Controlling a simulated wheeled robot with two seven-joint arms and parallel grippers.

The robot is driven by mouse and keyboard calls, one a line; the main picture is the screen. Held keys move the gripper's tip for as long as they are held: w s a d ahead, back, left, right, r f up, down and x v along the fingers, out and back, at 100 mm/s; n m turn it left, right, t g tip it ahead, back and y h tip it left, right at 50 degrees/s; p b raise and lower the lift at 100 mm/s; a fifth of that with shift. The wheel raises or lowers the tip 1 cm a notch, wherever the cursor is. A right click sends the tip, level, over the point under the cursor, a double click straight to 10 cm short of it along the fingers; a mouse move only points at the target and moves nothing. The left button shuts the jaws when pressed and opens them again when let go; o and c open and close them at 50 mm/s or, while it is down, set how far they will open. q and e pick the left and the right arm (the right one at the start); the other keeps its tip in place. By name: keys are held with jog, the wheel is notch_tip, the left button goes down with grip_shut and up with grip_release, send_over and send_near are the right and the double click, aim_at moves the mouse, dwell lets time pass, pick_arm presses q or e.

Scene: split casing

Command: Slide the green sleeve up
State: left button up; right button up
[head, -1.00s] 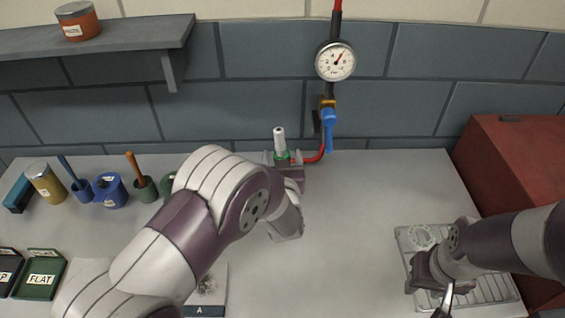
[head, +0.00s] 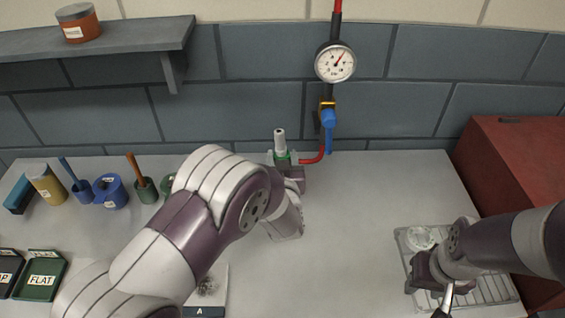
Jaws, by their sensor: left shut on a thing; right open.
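The green sleeve (head: 281,155) shows as a small green band below a white, grey-topped upright piece (head: 280,139), next to the red hose on the back of the bench. My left gripper (head: 282,158) is at the sleeve, its two fingers on either side of it, shut on it. My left forearm and wrist hide what lies below and in front. My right gripper (head: 440,303) is open at the lower right, above the front of a metal rack tray (head: 494,292), far from the sleeve.
A pressure gauge (head: 335,62) with a blue valve handle (head: 328,119) hangs on the wall; a red hose (head: 314,158) runs to the sleeve's fitting. A red box (head: 515,170) stands at right. Cups and trays (head: 40,275) stand at left. The bench middle is clear.

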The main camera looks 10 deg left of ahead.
pick_arm(q)
jog(key=shift+r+p, duration=0.5)
jog(key=shift+r, duration=0.25)
jog(key=o, duration=1.4)
jog(key=shift+f, duration=0.1)
jog(key=v, duration=0.3)
jog(key=f+p+v, duration=0.1)
jog(key=v, duration=0.2)
jog(key=p+v, duration=0.1)
jog(key=v, duration=0.1)
jog(key=shift+s+d+f, duration=0.1)
jog(key=shift+s+d, duration=0.05)
jog(key=shift+s, duration=0.35)
